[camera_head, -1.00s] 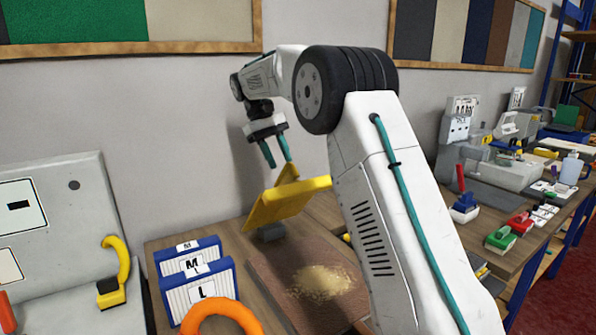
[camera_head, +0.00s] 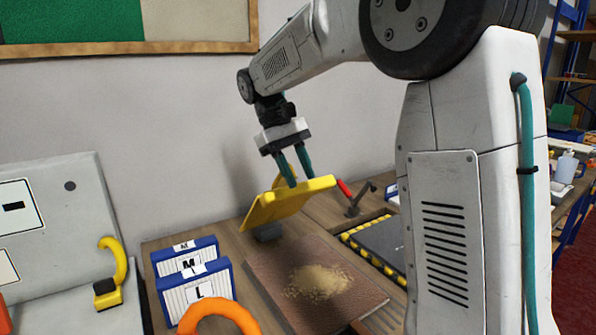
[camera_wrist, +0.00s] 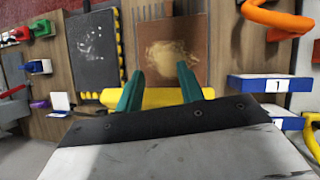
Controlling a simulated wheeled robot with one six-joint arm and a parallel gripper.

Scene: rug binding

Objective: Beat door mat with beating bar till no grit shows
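The brown door mat (camera_head: 348,308) lies flat on the wooden bench. A pale patch of grit (camera_head: 318,281) shows near its middle, and in the wrist view the grit (camera_wrist: 168,52) is also plain. A yellow tool, apparently the beating bar (camera_head: 285,203), stands tilted on a small grey block behind the mat. My gripper (camera_head: 296,181) is above it, with its teal fingertips at the yellow top edge. In the wrist view the fingers (camera_wrist: 160,76) are spread, with the yellow bar (camera_wrist: 160,97) crossing behind them. I cannot tell whether they touch it.
Blue-edged boxes (camera_head: 195,277) marked with letters and an orange ring handle (camera_head: 215,312) are left of the mat. A dark plate with yellow-black edging (camera_head: 378,250) and a red-handled lever (camera_head: 352,197) are on the right. A grey machine (camera_head: 70,215) stands far left.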

